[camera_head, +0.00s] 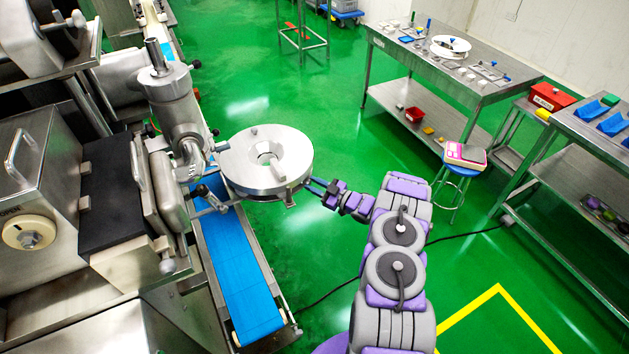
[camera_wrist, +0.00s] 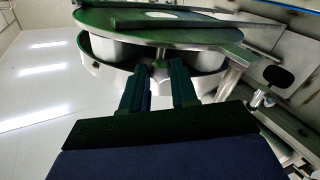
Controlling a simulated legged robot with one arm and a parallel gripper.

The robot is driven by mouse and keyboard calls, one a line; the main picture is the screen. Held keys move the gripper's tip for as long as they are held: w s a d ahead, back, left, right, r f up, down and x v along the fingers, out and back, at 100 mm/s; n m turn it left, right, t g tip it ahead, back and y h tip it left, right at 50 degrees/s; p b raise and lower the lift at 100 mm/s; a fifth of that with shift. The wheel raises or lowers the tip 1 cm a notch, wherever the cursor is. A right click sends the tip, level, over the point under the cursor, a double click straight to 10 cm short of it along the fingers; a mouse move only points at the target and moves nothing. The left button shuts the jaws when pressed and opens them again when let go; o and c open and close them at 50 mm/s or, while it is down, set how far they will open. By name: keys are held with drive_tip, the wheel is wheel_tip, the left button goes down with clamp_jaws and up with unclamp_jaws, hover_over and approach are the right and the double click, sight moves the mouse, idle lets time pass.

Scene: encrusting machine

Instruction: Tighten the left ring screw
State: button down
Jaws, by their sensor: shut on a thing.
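The round metal ring unit (camera_head: 265,160) of the encrusting machine stands above the blue belt, with a flat disc top. My gripper (camera_head: 308,185) reaches in from the right at the near right side of this unit. In the wrist view the unit's rim (camera_wrist: 100,72) fills the top. My gripper (camera_wrist: 160,78) has its two dark fingers on either side of a small metal ring screw (camera_wrist: 160,66) under the disc and is shut on it. The fingers hide most of the screw, so its thread and how far it is in cannot be told.
The blue conveyor belt (camera_head: 235,265) runs below the unit. The steel machine body (camera_head: 60,250) stands at left. A stool with a pink scale (camera_head: 465,154) and steel tables (camera_head: 450,75) are at right. The green floor (camera_head: 340,120) between is clear.

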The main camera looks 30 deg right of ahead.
drive_tip(key=m, duration=0.2)
drive_tip(key=m+p, duration=0.1)
drive_tip(key=shift+s+f+m, duration=0.15)
drive_tip(key=shift+f+m, duration=0.05)
drive_tip(key=shift+m, duration=0.2)
drive_tip(key=m, duration=0.3)
drive_tip(key=shift+m, duration=0.3)
drive_tip(key=m, duration=0.4)
drive_tip(key=shift+b, duration=0.4)
drive_tip(key=shift+r+m+b, duration=0.1)
drive_tip(key=shift+m+b, duration=0.45)
drive_tip(key=shift+m, duration=8.05)
